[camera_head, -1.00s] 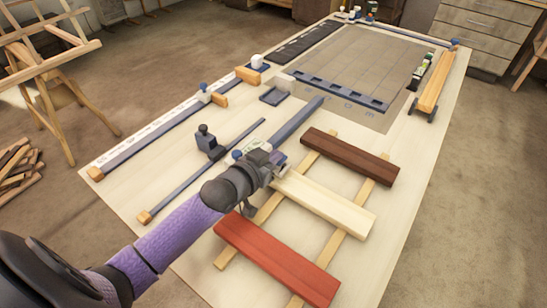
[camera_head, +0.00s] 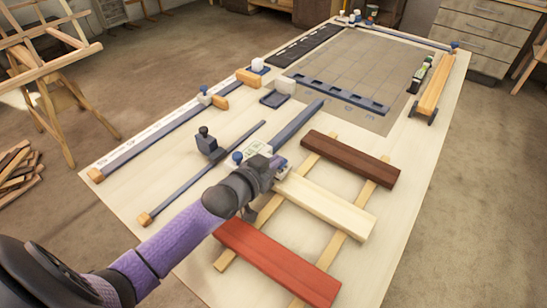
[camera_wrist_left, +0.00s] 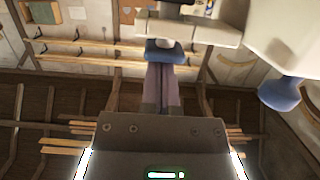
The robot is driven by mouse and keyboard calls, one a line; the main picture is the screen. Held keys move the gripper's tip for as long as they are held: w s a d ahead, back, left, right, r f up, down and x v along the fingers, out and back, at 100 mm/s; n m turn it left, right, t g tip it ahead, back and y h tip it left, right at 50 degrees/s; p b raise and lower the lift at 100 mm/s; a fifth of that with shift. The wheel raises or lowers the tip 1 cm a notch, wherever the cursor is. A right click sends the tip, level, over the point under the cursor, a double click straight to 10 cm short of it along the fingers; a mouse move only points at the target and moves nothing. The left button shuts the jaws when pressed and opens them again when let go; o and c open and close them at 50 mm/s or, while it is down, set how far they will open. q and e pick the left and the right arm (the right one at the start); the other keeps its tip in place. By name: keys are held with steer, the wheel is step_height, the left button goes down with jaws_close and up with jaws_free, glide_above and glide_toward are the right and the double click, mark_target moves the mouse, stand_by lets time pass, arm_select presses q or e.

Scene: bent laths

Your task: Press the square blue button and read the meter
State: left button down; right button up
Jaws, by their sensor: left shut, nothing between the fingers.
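A small pale device (camera_head: 250,150) with a round-looking blue knob (camera_head: 237,157) stands mid-table in the head view, partly hidden behind my left wrist. My left gripper (camera_head: 279,164) is shut and empty, close beside the device. In the left wrist view, the closed fingers (camera_wrist_left: 163,88) point at a squarish blue button (camera_wrist_left: 165,51) on a pale housing (camera_wrist_left: 190,30). Fingertips and button overlap there; I cannot tell whether they touch. A larger rounded blue knob (camera_wrist_left: 280,93) hangs from a pale body at the right. No meter reading is legible. My right gripper is not in view.
On the table (camera_head: 400,215) lie a cream lath (camera_head: 325,206), a red lath (camera_head: 277,262) and a dark brown lath (camera_head: 350,157) across two wooden strips. A grey rail (camera_head: 298,122) and a small dark clamp-like block (camera_head: 207,143) are near the device.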

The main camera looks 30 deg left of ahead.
arm_select(q)
steer(key=shift+s+d+f, duration=0.1)
steer(key=shift+s+f, duration=0.1)
steer(key=shift+f, duration=0.45)
steer(key=r+p, duration=0.4)
steer(key=r, duration=0.1)
steer(key=shift+w+p, duration=0.25)
steer(key=shift+p, duration=0.05)
steer(key=p+v, duration=0.2)
steer(key=v, duration=0.8)
steer(key=shift+r+p, duration=0.2)
steer(key=shift+p, duration=0.2)
